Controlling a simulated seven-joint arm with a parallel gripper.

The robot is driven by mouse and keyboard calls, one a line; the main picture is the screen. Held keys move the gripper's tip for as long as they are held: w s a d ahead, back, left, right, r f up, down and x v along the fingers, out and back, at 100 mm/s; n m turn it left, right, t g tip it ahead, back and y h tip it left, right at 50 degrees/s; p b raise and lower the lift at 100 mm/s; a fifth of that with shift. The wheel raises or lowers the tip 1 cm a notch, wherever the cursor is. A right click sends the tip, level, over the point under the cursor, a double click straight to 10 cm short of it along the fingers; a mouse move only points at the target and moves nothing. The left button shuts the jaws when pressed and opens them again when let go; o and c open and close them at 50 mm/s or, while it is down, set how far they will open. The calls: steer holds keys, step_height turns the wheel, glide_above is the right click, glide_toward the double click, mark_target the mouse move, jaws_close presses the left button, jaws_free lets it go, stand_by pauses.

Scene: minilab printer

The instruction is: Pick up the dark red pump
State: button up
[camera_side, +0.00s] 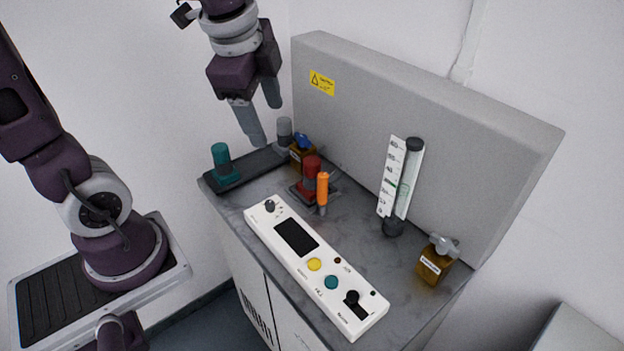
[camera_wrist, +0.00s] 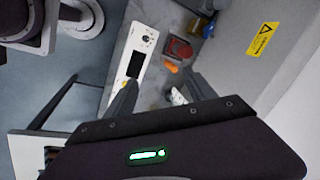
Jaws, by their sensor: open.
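The dark red pump (camera_side: 312,168) stands upright on a dark base on the marble counter, behind the white control panel. In the wrist view the pump (camera_wrist: 180,50) shows near the top, beyond my fingers. An orange-handled tool (camera_side: 322,187) is just in front of and beside it; whether they touch I cannot tell. My gripper (camera_side: 258,122) is open and empty, above and to the left of the pump, over the back left of the counter. The gripper also shows in the wrist view (camera_wrist: 160,85), with its fingers apart and nothing between them.
A dark tray (camera_side: 252,166) holds a teal pump (camera_side: 221,162) and a grey one (camera_side: 285,130). An amber bottle (camera_side: 302,153) stands behind the red pump. A grey wall panel (camera_side: 430,120) bounds the back.

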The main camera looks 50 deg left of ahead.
steer(key=w+a+f+m+g, duration=0.1)
steer(key=w+a+f+m, duration=0.1)
steer(key=w+f+m, duration=0.3)
steer(key=m+g, duration=0.2)
steer(key=m, duration=0.6)
glide_above(312, 174)
step_height(312, 174, down, 7)
steer(key=f+m, duration=0.1)
steer(key=f, duration=0.1)
steer(key=w+a+f+m+h, duration=0.1)
steer(key=f+m, duration=0.1)
steer(key=f, duration=0.1)
steer(key=shift+w+a+f, duration=0.25)
steer(key=shift+f, duration=0.05)
step_height(312, 174, down, 7)
steer(key=shift+s+r, duration=0.1)
steer(key=shift+r, duration=0.1)
jaws_close()
